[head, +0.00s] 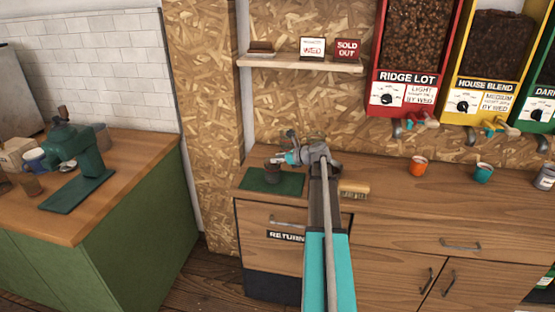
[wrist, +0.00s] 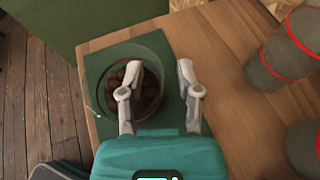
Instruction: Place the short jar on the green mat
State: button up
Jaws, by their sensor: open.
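The short jar (head: 272,172) is a clear round jar with brown beans inside. It stands upright on the green mat (head: 291,185), at the left end of the wooden counter. In the wrist view the jar (wrist: 149,106) sits on the mat (wrist: 107,130). My gripper (head: 284,158) is at the jar, reaching in from the right. In the wrist view my gripper (wrist: 160,75) is open; one finger overlaps the jar and the other is at its right side. I cannot tell whether the fingers touch the jar.
A wooden brush (head: 355,188) lies right of my arm. An orange cup (head: 418,166) and a teal cup (head: 483,172) stand farther right. A shelf (head: 300,63) with signs is above the counter. A green grinder (head: 80,160) stands on the separate left counter, across a floor gap.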

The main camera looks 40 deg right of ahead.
jog(key=shift+r, duration=0.15)
jog(key=shift+s+r, duration=0.1)
jog(key=p+v, duration=0.4)
jog(key=v, duration=0.7)
jog(key=shift+s+d+p, duration=0.15)
jog(key=shift+s+p, duration=0.2)
jog(key=shift+p, duration=0.05)
jog(key=shift+r, duration=0.1)
jog(key=n+g+y, duration=0.1)
jog(key=n+g, duration=0.3)
jog(key=n, duration=0.3)
send_near(269, 174)
jog(key=w+a+f, duration=0.2)
jog(key=a, duration=0.6)
jog(key=s+a+f+n+g, duration=0.1)
jog(key=a+f+n+g, duration=0.25)
jog(key=a+n, duration=0.75)
jog(key=s+a+f+n+g+h, duration=0.1)
jog(key=s+a+n+h, duration=0.1)
jog(key=s+a+n, duration=0.2)
jog(key=s+a+f+n+g+h, duration=0.1)
jog(key=a+n, duration=0.4)
jog(key=a, duration=0.6)
jog(key=s+a+f+n+g+h, duration=0.1)
jog(key=s+a+n+g+h, duration=0.2)
jog(key=s+a, duration=0.3)
jog(key=shift+s+a+f+n, duration=0.35)
jog(key=shift+a+n, duration=0.55)
jog(key=shift+a, duration=0.35)
